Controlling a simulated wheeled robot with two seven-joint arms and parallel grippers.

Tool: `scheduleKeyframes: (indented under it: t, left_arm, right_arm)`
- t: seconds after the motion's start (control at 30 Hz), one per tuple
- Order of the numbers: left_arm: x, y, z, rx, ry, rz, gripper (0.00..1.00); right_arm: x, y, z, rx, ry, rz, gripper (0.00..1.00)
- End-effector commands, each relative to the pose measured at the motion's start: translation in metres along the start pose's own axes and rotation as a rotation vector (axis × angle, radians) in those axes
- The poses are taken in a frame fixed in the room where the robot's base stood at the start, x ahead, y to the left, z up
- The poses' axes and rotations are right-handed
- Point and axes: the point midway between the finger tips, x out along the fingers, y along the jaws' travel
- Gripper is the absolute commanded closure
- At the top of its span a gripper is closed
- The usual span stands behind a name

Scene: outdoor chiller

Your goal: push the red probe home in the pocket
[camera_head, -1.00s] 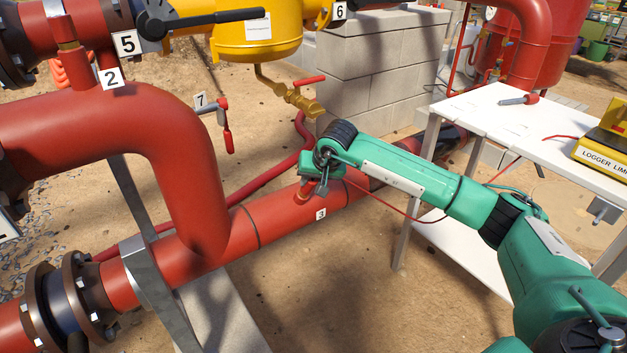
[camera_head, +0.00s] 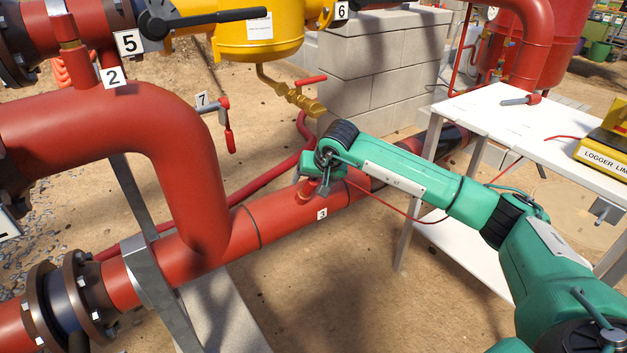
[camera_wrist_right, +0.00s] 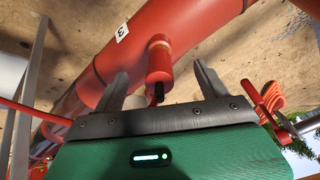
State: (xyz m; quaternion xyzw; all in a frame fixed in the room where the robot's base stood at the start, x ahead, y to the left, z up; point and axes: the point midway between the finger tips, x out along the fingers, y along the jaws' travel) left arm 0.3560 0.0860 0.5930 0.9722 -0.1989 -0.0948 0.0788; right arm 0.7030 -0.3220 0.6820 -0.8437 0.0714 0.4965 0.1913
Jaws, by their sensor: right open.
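The red probe (camera_wrist_right: 158,68) stands in the pocket (camera_wrist_right: 159,41), a short red stub on the red pipe near label 3. Its dark end and cable face my right gripper in the right wrist view. How deep the probe sits is hard to tell. My right gripper (camera_wrist_right: 160,70) is open, with one finger on each side of the probe and a visible gap to each. In the head view the right gripper (camera_head: 317,186) is at the pocket (camera_head: 304,194), partly hiding the probe. My left gripper is not in view.
The red pipe (camera_head: 276,219) runs diagonally below the gripper. A thin red cable (camera_head: 395,211) hangs from the gripper area towards the white table (camera_head: 497,118), which holds a yellow logger (camera_head: 604,148) and a grey tool with a red end (camera_head: 519,100). Concrete blocks (camera_head: 375,70) stand behind.

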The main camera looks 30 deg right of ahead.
Motion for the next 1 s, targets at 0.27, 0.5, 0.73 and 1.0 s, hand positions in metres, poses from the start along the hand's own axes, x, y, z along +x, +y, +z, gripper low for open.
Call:
scheduleKeyframes:
  t: [0.27,0.5,0.73,1.0]
  left_arm:
    - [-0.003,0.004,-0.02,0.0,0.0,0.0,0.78]
    - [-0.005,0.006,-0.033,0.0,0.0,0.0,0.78]
    - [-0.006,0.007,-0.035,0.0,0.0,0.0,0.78]
    - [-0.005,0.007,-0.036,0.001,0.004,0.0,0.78]
  right_arm:
    - [-0.035,0.0,-0.002,-0.001,0.002,0.001,0.25]
    - [-0.062,0.0,-0.002,0.0,0.001,0.001,0.25]
    - [-0.069,0.0,0.0,-0.001,0.0,0.0,0.25]
    - [-0.069,0.0,0.0,0.0,0.0,0.0,0.25]
